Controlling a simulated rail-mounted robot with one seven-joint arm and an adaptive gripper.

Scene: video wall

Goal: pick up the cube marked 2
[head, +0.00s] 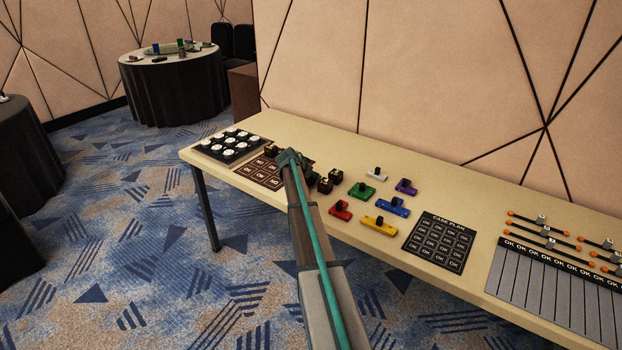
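Several small dark cubes with brownish markings are on the long table (385,165) around the end of my arm. Two of them, a right cube (336,176) and a nearer cube (325,186), are just right of my arm. Another dark cube (272,151) is just left of it, on or beside the brown OK/NO board (250,172). The marks are too small to read, so I cannot tell which cube bears the 2. My gripper (291,158) is among the cubes, over the right side of the board. Its fingers are too small and hidden to tell their opening.
A black tray of white round pieces (230,146) is at the table's left end. Coloured blocks, such as the yellow block (379,225), lie right of the cubes. A black CASE PLAN card (440,242) and a grey OK rack (560,290) are farther right. A wall backs the table.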

